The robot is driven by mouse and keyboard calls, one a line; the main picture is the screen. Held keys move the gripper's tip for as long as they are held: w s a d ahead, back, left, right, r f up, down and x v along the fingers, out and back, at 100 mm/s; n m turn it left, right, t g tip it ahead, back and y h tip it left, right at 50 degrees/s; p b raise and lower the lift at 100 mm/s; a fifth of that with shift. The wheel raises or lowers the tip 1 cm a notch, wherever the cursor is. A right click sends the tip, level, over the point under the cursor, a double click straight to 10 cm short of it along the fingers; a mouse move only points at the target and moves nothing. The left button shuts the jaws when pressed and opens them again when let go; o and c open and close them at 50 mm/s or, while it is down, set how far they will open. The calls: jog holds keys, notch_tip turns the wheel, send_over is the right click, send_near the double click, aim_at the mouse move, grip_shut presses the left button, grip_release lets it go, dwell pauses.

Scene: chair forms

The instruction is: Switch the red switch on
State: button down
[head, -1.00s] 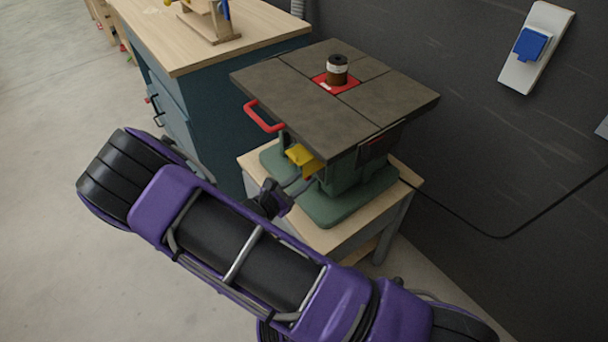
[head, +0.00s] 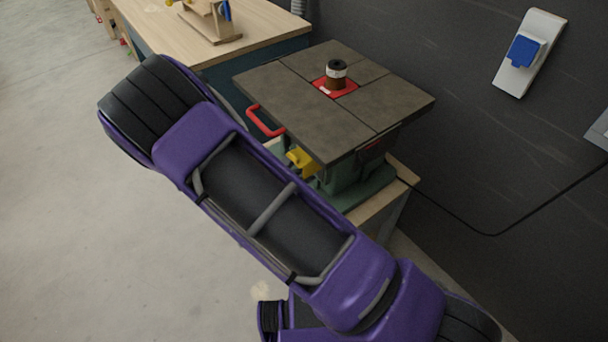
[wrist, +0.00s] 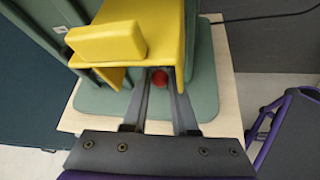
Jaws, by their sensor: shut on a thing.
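The red switch (wrist: 160,80) is a small round red knob in the wrist view, under a yellow cover (wrist: 130,40) on the green machine body. The yellow cover also shows in the head view (head: 301,160), where the red switch cannot be seen. My gripper (wrist: 160,85) reaches in beneath the cover, its two long fingers on either side of the red switch and shut on it. The fingertips are partly hidden by the cover. In the head view my purple arm hides the gripper.
The machine's grey top (head: 315,115) carries a spindle (head: 336,74) in a red insert. A red handle (head: 264,122) sticks out at its left edge. A wooden workbench (head: 200,45) stands behind to the left. A blue-covered wall socket (head: 524,51) is at the right.

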jog(key=c, duration=0.7)
grip_release()
